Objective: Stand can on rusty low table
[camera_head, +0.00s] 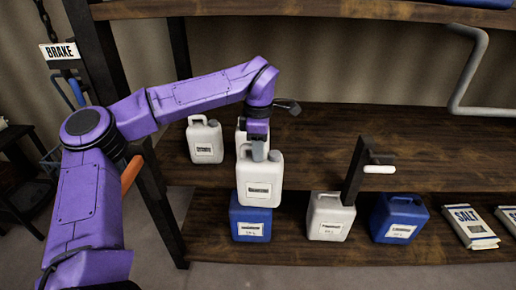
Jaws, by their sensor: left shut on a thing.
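My left gripper (258,150) is shut on the top handle of a white can (260,182) with a white label. The can hangs upright in front of the shelf rack, and its lower part overlaps a blue can (250,220) in the view. The purple left arm reaches in from the left. My right gripper is not in view. No table that is clearly the rusty low one shows; a dark low stand (18,150) is partly in view at the left edge.
Behind is a wooden rack shelf (320,130) with white cans, one at the left (204,140). The lower shelf holds a white can (330,218), a blue can (398,218) and salt bags (468,228). A dark post (353,178) stands in front. A BRAKE sign (60,51) is at left.

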